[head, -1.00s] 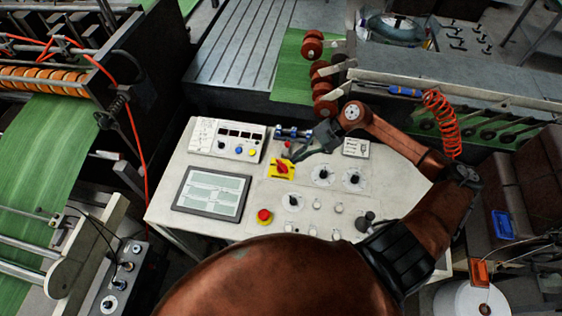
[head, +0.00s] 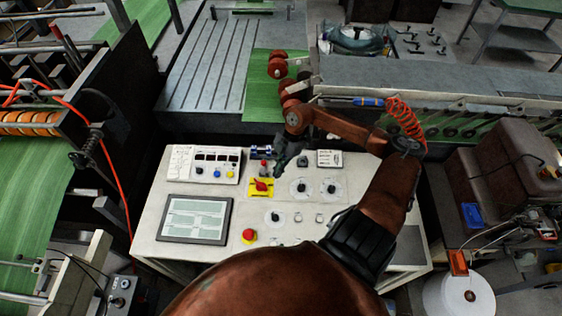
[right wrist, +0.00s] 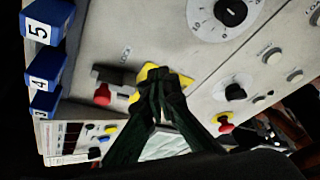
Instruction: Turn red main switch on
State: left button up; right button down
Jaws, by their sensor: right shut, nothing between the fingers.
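The red main switch (head: 262,186) is a red rotary handle on a yellow plate, on the sloped top of the white control panel (head: 160,215). Its handle looks slanted in the head view. My right gripper (head: 278,167) is shut and empty, close above and right of the switch. In the right wrist view the closed fingertips (right wrist: 165,82) cover most of the yellow plate (right wrist: 150,72) and hide the red handle. I cannot tell whether they touch it. My left gripper is not in view.
A red emergency stop button (head: 249,236) sits nearer me on the panel. Black dials (head: 302,187) lie right of the switch, and a tablet-like screen (head: 195,219) lies left. Blue numbered blocks (right wrist: 50,22) stand at the panel's far edge.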

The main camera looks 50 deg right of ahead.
aim_at(261, 185)
jog(key=a, duration=0.1)
jog(key=a+f+p, duration=0.1)
jog(key=a, duration=0.1)
jog(key=shift+w+a, duration=0.2)
jog(key=shift+a+f+p, duration=0.15)
jog(key=shift+a+p, duration=0.2)
jog(key=shift+a, duration=0.25)
jog(key=shift+w, duration=0.1)
